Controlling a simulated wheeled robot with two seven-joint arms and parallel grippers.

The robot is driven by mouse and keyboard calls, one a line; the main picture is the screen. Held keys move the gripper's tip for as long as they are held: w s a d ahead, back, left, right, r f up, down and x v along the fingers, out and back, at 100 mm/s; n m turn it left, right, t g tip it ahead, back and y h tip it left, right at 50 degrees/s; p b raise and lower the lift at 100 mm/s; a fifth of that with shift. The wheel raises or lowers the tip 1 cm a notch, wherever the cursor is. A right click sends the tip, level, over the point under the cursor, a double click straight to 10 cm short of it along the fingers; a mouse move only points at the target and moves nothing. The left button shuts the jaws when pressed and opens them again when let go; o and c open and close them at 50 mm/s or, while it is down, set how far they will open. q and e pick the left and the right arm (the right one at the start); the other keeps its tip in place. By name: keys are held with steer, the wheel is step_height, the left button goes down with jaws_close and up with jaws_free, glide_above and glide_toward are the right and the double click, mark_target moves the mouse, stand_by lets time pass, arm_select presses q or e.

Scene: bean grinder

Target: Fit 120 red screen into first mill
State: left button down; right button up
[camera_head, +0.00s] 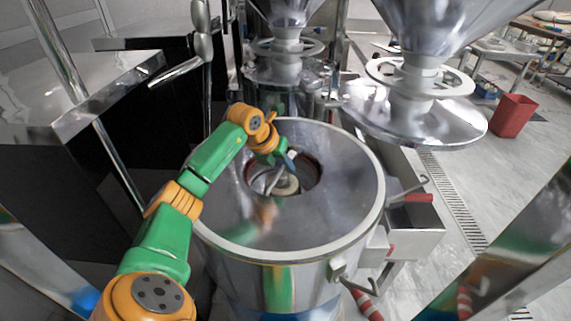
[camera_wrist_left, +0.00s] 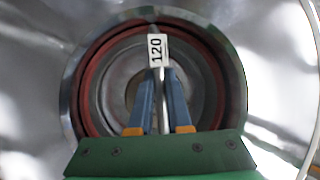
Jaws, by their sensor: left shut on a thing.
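The first mill (camera_head: 345,190) is a wide steel drum with a round opening in its flat top. The red screen (camera_wrist_left: 216,75) shows in the left wrist view as a red ring inside the opening, around a grey centre. Its white tag (camera_wrist_left: 157,50) reads 120. My left gripper (camera_wrist_left: 159,75) is over the opening, its blue fingers shut on a thin upright part of the screen below the tag. In the head view the left gripper (camera_head: 284,163) reaches down at the opening. Whether the ring is fully seated cannot be told. My right gripper is not in view.
A steel hopper cone with a round flange (camera_head: 415,110) hangs behind and right of the drum. Another mill (camera_head: 285,75) stands behind. A red bin (camera_head: 513,115) stands on the floor far right.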

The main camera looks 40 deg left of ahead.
arm_select(q)
steer(key=c, duration=0.9)
jaws_free()
steer(key=shift+o, duration=0.2)
steer(key=b+v, duration=0.1)
steer(key=v, duration=1.1)
steer(key=shift+r, duration=0.15)
steer(key=shift+d, duration=0.1)
